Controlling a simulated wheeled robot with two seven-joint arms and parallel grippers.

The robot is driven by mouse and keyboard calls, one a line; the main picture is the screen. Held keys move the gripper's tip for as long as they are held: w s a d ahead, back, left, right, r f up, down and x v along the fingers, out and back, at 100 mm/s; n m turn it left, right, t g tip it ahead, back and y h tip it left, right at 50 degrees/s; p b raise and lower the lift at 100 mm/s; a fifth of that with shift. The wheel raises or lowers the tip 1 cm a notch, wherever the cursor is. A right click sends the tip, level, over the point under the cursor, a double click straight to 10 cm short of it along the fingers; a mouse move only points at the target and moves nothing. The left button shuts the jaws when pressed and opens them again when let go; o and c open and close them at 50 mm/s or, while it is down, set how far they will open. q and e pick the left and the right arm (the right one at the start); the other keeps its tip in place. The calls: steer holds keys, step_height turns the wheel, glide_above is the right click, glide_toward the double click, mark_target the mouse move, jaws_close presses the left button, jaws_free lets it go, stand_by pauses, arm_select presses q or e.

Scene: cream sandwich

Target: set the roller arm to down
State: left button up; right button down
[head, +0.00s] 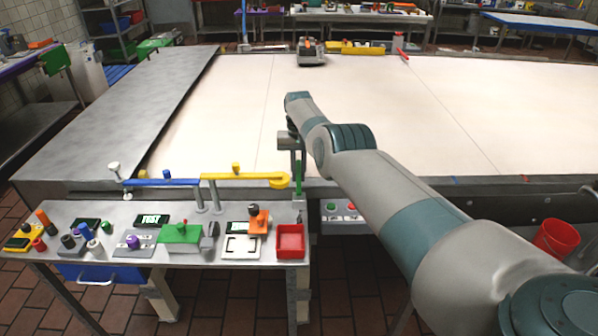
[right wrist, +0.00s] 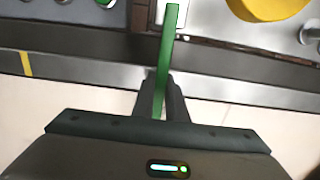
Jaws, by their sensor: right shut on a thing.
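A narrow green lever (head: 298,182) stands upright at the near edge of the large pale belt surface, just right of the yellow bar's hooked end. It seems to be the roller arm, though I see no roller on it. In the right wrist view the green lever (right wrist: 168,50) runs out from between the dark fingers. My right gripper (head: 297,160) is shut on it from above; the fingers also show in the right wrist view (right wrist: 160,103). The gripped end is partly hidden by the fingers. My left gripper is not in view.
Blue (head: 160,182) and yellow (head: 240,177) bars on posts line the belt's near edge. A small metal table (head: 120,215) holds several coloured devices and a red tray (head: 291,241). A red bucket (head: 557,238) stands at right. The pale belt (head: 440,120) is mostly clear.

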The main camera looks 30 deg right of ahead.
mark_target(298, 171)
steer(key=c, duration=1.8)
jaws_free()
steer(key=shift+o, duration=0.2)
steer(key=shift+r, duration=0.1)
steer(key=shift+r+p, duration=0.5)
step_height(298, 171, up, 5)
steer(key=shift+w+d+r+p, duration=0.1)
steer(key=shift+w+p, duration=0.05)
steer(key=shift+p, duration=0.8)
step_height(298, 171, up, 11)
steer(key=b, duration=0.3)
steer(key=shift+w+d, duration=0.15)
steer(key=shift+w, duration=0.05)
